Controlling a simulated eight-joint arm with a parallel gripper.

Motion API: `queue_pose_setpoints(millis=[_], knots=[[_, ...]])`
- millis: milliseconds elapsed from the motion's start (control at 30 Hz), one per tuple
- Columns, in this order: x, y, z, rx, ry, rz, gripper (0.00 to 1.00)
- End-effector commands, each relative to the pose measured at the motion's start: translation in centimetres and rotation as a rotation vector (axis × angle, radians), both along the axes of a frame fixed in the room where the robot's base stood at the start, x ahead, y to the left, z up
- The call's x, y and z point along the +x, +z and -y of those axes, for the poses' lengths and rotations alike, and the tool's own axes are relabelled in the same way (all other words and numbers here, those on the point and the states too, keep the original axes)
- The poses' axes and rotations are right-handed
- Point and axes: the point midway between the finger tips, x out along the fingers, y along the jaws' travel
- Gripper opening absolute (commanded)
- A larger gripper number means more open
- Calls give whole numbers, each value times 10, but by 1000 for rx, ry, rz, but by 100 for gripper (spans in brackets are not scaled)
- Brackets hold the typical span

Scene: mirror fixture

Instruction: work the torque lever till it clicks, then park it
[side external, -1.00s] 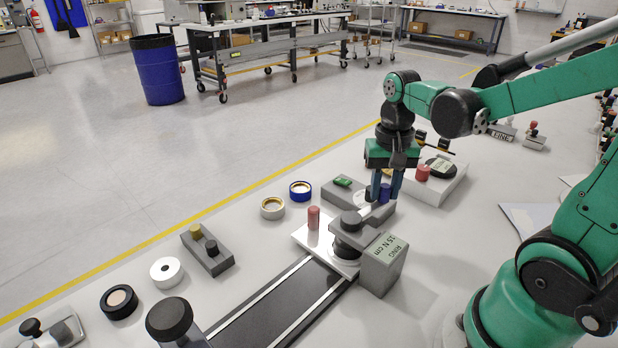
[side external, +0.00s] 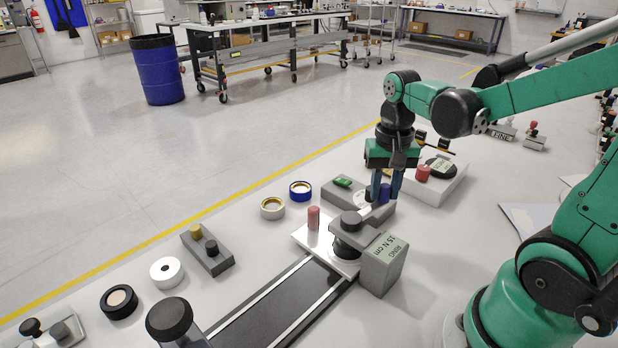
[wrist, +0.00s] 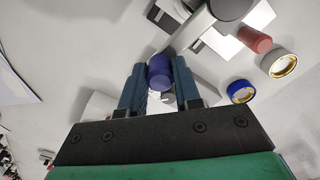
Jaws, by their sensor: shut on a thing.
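The torque lever has a dark grey round hub (side external: 350,222) beside a grey block (side external: 383,270) with a pale label reading RING and an N cm value. Its light grey arm (wrist: 192,30) runs from the hub to an upright blue knob (wrist: 160,72). The blue knob also shows in the side view (side external: 384,192), partly covered by a finger. My gripper (side external: 386,190) points down, its two blue fingers closed around the knob. In the wrist view my gripper (wrist: 160,88) has a finger on each side of the knob. Whether the lever has clicked cannot be seen.
A red-pink cylinder (side external: 314,218) stands on the white plate by the hub. Gold-edged white (side external: 272,208) and blue (side external: 301,191) rings lie to its left. A grey block with a green piece (side external: 343,182) and a white box with a red knob (side external: 423,173) stand close behind.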

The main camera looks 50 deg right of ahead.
Motion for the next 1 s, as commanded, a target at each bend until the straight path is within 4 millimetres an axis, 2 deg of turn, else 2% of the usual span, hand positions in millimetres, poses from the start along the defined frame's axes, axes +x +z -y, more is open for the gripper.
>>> queue_pose_setpoints(millis=[567, 767, 1000], knots=[[1, 1, 1, -1, 14, -2, 0], [7, 0, 1, -1, 87, -2, 0], [21, 0, 0, -2, 270, -2, 0]])
